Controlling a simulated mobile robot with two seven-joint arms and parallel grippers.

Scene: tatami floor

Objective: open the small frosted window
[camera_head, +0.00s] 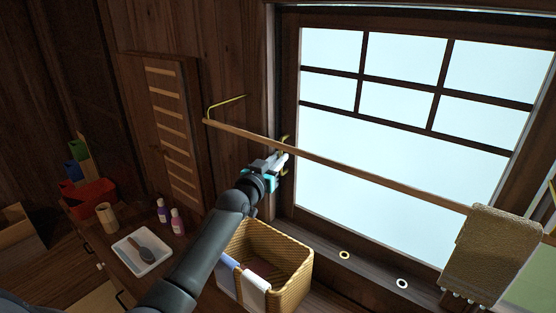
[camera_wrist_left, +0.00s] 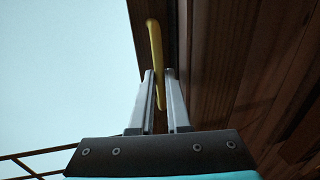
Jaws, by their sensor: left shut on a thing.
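The frosted window (camera_head: 400,150) fills the right of the head view, with pale panes, dark bars across its upper part and a dark wooden frame. A yellow brass handle (camera_head: 285,139) is at the left side of its frame. My left gripper (camera_head: 281,157) is at this handle, and the wrist view shows its two fingers (camera_wrist_left: 159,85) shut on the yellow handle (camera_wrist_left: 155,45), one on each side. Part of the handle is hidden by the fingers. I see no clear gap at the window's edge. My right gripper is not in view.
A wooden rod (camera_head: 350,169) crosses in front of the window, close to my left gripper, with a brown towel (camera_head: 490,250) at its right end. A wicker basket (camera_head: 290,269) stands below. A white tray (camera_head: 142,252) and two bottles (camera_head: 177,221) are to the left.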

